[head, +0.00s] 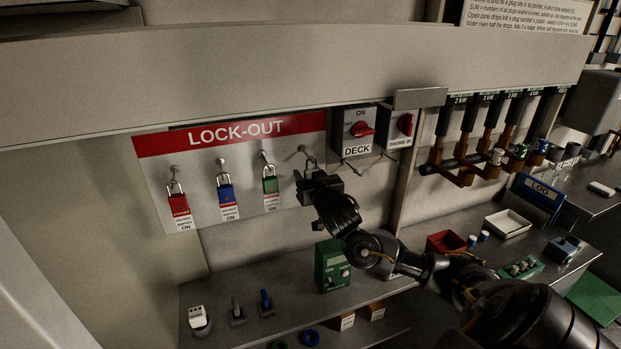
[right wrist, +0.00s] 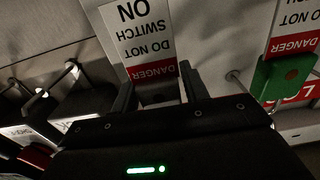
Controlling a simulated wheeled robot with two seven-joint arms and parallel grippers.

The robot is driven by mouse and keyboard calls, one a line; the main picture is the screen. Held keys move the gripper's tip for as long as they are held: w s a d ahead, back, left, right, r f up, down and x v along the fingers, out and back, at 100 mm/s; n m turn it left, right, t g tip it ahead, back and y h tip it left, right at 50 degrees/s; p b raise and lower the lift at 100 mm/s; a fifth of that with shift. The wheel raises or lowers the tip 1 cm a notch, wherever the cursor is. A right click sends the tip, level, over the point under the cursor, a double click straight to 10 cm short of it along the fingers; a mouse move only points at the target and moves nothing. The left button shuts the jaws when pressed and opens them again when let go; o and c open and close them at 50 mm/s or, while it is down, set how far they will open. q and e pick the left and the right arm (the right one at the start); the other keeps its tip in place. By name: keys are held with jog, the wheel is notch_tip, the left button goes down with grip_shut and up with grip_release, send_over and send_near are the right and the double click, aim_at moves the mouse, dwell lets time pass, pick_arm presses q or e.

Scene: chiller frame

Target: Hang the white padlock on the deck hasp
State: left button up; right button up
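My right gripper (head: 318,186) is at the fourth place of the lock-out board, right of the green padlock. It covers most of the padlock there; a shackle (head: 309,162) shows above it. In the right wrist view the fingers (right wrist: 160,82) stand apart on either side of a pale body under a red and white danger tag (right wrist: 140,35). Whether they press on it I cannot tell. The DECK switch box (head: 358,130) with a red knob is just right of the board. A thin metal piece below it may be the deck hasp (head: 366,165). My left gripper is not in view.
Red (head: 178,205), blue (head: 226,196) and green (head: 270,186) padlocks hang on the lock-out board (head: 205,160). A second switch box (head: 402,125) is beside the DECK one. Below is a shelf (head: 245,325) with a green box (head: 331,267). Plugs (head: 468,125) hang at right.

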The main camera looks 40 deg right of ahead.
jog(key=c, duration=0.8)
jog(key=shift+o, duration=0.2)
jog(key=shift+r, duration=0.1)
jog(key=r+p+v, duration=0.1)
jog(key=p+v, duration=0.6)
jog(key=v, duration=1.1)
jog(key=shift+r, duration=0.15)
